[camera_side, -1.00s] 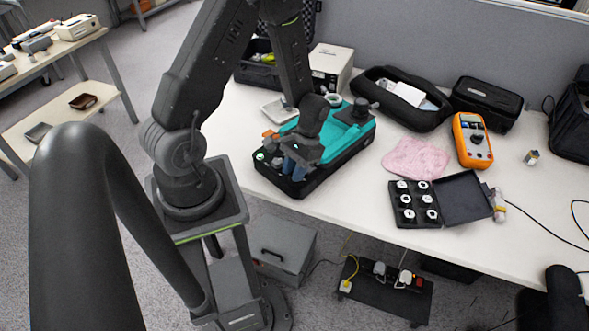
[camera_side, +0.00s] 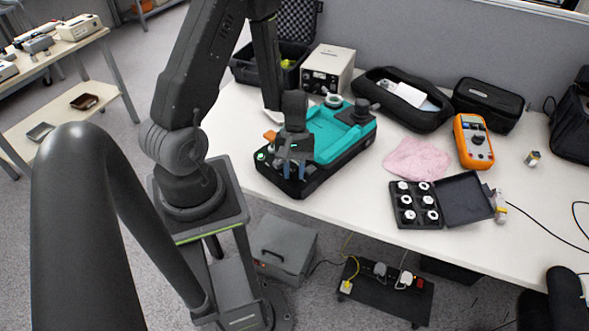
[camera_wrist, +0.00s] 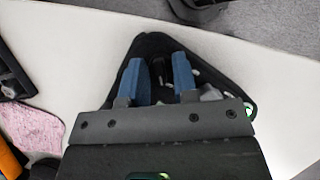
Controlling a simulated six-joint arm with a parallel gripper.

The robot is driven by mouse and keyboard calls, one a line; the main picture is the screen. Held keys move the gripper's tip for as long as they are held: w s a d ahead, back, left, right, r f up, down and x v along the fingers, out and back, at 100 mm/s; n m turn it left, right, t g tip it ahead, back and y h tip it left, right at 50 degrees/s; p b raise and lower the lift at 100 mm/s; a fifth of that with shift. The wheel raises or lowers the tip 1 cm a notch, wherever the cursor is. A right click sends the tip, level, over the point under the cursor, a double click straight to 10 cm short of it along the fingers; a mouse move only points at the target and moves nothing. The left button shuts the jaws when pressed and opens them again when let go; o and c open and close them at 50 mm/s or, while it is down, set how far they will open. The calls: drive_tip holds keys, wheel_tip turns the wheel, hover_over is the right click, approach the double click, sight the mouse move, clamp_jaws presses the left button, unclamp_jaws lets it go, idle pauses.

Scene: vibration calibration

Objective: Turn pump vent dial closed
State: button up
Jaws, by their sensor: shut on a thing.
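The pump is a black-cased unit with a teal top (camera_side: 335,128) on the white table in the side view. My gripper (camera_side: 293,172) points down at the pump's near left end, its blue fingers low over the black part. In the wrist view my gripper (camera_wrist: 163,62) has its two blue fingers on either side of a small dark knob, the vent dial (camera_wrist: 158,70), and is shut on it. The fingers and wrist hide most of the dial, and its setting cannot be read. The pump's black end (camera_wrist: 150,42) shows around the fingers.
An orange part (camera_side: 270,136) sits on the pump close to my gripper. A pink cloth (camera_side: 417,158), an orange multimeter (camera_side: 473,141) and an open black case of white-topped pieces (camera_side: 417,218) lie to the right. A beige box (camera_side: 328,70) stands behind. The table front is bare.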

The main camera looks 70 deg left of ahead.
drive_tip(key=shift+n, duration=0.4)
drive_tip(key=o, duration=0.9)
drive_tip(key=v, duration=1.4)
drive_tip(key=shift+s, duration=0.25)
